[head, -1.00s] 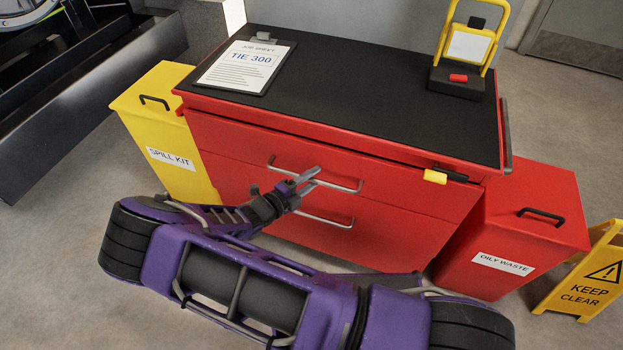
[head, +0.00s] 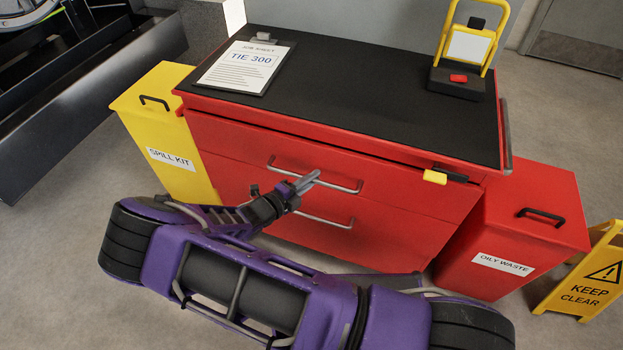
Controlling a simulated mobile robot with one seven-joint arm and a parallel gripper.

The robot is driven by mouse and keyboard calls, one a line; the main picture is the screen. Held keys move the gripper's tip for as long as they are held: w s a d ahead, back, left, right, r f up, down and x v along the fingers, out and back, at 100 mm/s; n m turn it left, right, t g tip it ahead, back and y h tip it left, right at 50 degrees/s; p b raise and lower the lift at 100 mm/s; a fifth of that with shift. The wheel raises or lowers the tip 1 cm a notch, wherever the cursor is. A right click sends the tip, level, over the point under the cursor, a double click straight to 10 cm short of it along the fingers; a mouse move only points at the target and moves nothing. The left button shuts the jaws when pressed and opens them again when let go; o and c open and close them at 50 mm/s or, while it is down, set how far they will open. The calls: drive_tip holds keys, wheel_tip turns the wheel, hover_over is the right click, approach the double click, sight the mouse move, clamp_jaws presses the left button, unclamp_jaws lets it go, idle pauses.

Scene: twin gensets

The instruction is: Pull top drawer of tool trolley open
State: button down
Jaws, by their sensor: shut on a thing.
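The red tool trolley (head: 440,238) stands in the middle with a black top. Its top drawer (head: 240,148) has a long grey bar handle (head: 343,186). My gripper (head: 308,179) is at the left-middle part of this handle, with its fingers shut on the bar. The fingers hide the part of the bar between them. The drawer front sits close under the trolley top, and I see no drawer inside. A second drawer with a similar handle (head: 328,219) is below, partly hidden by my arm.
A yellow and black piece (head: 435,177) sits at the drawer's upper right edge. A clipboard (head: 244,67) and a yellow-framed lamp (head: 467,48) are on top. The spill kit bin (head: 168,128), oily waste bin (head: 530,225) and keep-clear sign (head: 588,275) flank the trolley.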

drive_tip(key=shift+s, duration=0.1)
idle(0.8)
drive_tip(key=s+a+p, duration=0.1)
drive_tip(key=s+a, duration=0.3)
drive_tip(key=s, duration=0.8)
drive_tip(key=s+a+p, duration=0.1)
drive_tip(key=s+a, duration=0.4)
drive_tip(key=s, duration=0.8)
drive_tip(key=c, duration=0.8)
unclamp_jaws()
drive_tip(key=shift+c, duration=0.2)
drive_tip(key=v, duration=1.7)
drive_tip(key=shift+a+r+b, duration=0.2)
drive_tip(key=shift+b, duration=0.15)
